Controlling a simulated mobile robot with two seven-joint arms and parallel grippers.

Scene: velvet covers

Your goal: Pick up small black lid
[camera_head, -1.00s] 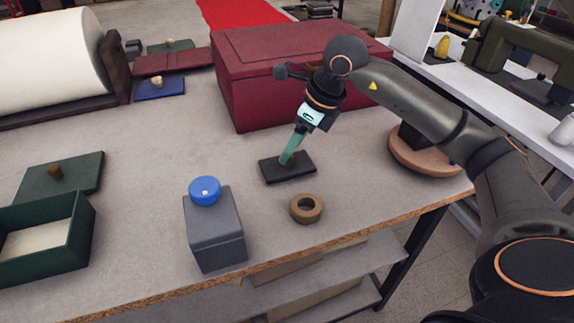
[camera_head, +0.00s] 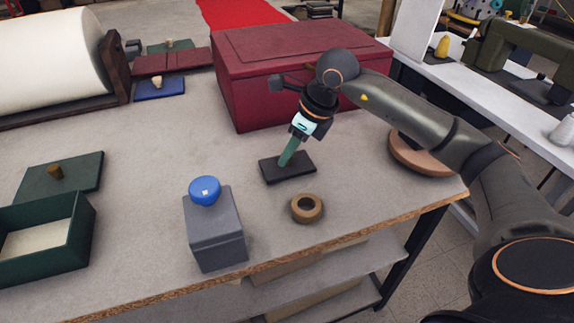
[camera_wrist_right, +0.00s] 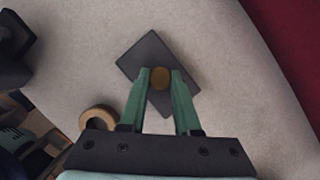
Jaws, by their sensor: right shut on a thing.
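The small black lid (camera_head: 288,167) is a flat dark rectangle lying on the grey table, in front of the large red box. In the right wrist view the lid (camera_wrist_right: 150,56) shows a round brownish knob (camera_wrist_right: 160,77) at its middle. My right gripper (camera_head: 286,160) comes down onto the lid from above. Its green fingers (camera_wrist_right: 160,80) are on either side of the knob, shut on it. The lid appears to rest on the table; I cannot tell any gap under it. My left gripper is not in view.
A grey container with a blue knob (camera_head: 213,235) and a brown ring (camera_head: 307,208) stand near the table's front edge. The red box (camera_head: 290,75) is behind the lid. A green open box (camera_head: 75,240) and a green lid (camera_head: 60,178) are at left.

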